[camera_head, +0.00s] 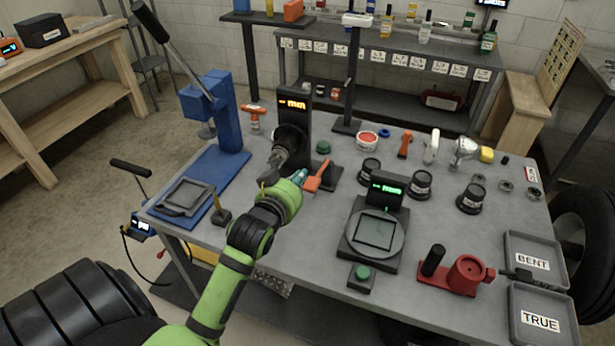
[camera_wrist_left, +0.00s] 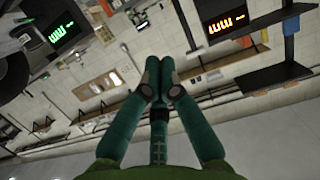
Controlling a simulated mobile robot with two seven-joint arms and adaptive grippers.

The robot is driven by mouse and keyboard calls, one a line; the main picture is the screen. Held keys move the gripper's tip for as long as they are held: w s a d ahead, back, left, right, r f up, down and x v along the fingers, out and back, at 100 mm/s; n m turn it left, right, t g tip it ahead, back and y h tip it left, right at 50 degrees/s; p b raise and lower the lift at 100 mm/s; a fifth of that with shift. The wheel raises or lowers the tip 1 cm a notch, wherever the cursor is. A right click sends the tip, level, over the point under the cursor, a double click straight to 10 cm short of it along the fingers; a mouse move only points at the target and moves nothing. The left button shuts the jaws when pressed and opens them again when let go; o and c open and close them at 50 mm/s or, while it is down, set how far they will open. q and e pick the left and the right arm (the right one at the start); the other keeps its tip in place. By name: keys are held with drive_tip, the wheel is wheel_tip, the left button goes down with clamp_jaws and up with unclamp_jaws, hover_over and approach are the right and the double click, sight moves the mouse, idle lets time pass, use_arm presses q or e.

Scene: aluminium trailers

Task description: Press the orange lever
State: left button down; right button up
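The orange lever (camera_head: 318,178) is a flat orange paddle at the front right of the black gauge stand (camera_head: 296,118) with an orange-lit display. My left gripper (camera_head: 300,175) has green and teal fingers and is just left of the lever in the head view. Its fingertips are very near the lever; I cannot tell whether they touch it. In the left wrist view the gripper (camera_wrist_left: 161,76) has its fingertips together with nothing visible between them. I cannot make out the lever there. My right gripper is not in view.
A blue press (camera_head: 215,110) stands left of the gauge. A scale with a green display (camera_head: 386,190) stands to the right. Black knobbed weights (camera_head: 420,183), a red fixture (camera_head: 468,273) and BENT (camera_head: 515,243) and TRUE (camera_head: 520,294) trays occupy the right side. Some bench surface (camera_head: 310,235) is clear.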

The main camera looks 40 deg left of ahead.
use_arm(q)
drive_tip(key=p, duration=0.1)
hover_over(308, 187)
drive_tip(key=shift+s+f, duration=0.25)
drive_tip(key=shift+f, duration=0.25)
drive_tip(key=f, duration=0.3)
drive_tip(key=shift+w+f+p, duration=0.2)
drive_tip(key=shift+p, duration=0.2)
drive_tip(key=shift+f, duration=0.5)
